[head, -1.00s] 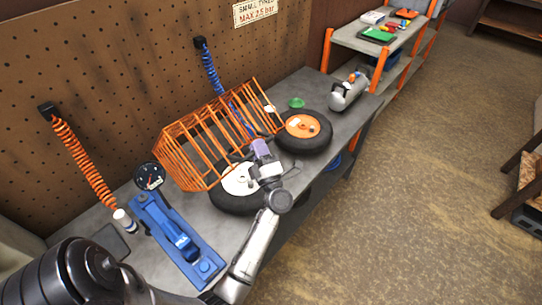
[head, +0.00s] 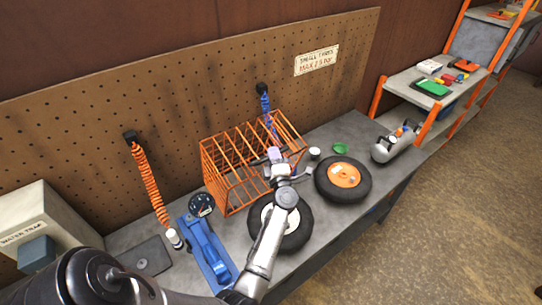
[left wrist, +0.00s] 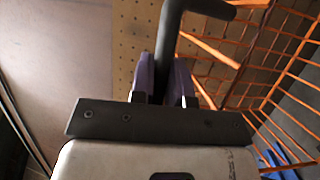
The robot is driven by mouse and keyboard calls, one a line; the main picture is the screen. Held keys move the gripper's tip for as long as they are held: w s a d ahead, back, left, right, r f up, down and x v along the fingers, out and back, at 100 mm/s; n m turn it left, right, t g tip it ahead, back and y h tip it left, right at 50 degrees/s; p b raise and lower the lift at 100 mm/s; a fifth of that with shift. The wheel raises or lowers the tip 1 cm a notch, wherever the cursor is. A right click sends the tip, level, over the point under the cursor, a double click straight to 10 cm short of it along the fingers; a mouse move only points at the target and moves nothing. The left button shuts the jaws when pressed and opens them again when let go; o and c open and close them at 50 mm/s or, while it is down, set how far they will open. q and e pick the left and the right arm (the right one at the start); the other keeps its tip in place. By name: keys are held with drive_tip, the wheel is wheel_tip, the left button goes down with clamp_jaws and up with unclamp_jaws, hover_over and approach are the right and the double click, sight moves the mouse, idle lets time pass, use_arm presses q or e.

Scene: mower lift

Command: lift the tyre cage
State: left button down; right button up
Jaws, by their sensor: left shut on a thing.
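The tyre cage (head: 222,172) is an orange wire frame at the back of the bench, in front of the pegboard. Its wires also show on the right of the left wrist view (left wrist: 262,95). My left gripper (head: 276,158) is at the cage's front right side. In the left wrist view its purple pads (left wrist: 163,80) are shut around a dark bent bar (left wrist: 170,30) beside the wires. How the bar joins the cage is not clear. A black tyre with a white hub (head: 296,236) lies in front of the cage, partly hidden by my arm. My right gripper is not in view.
A tyre with an orange hub (head: 344,178) lies right of the cage, near a green dish (head: 340,148) and a silver tank (head: 394,145). A blue tool (head: 207,250) with a gauge (head: 201,205) lies left. An orange coiled hose (head: 150,183) hangs behind it.

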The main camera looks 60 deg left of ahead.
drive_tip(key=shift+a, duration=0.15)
use_arm(q)
drive_tip(key=c, duration=1.1)
unclamp_jaws()
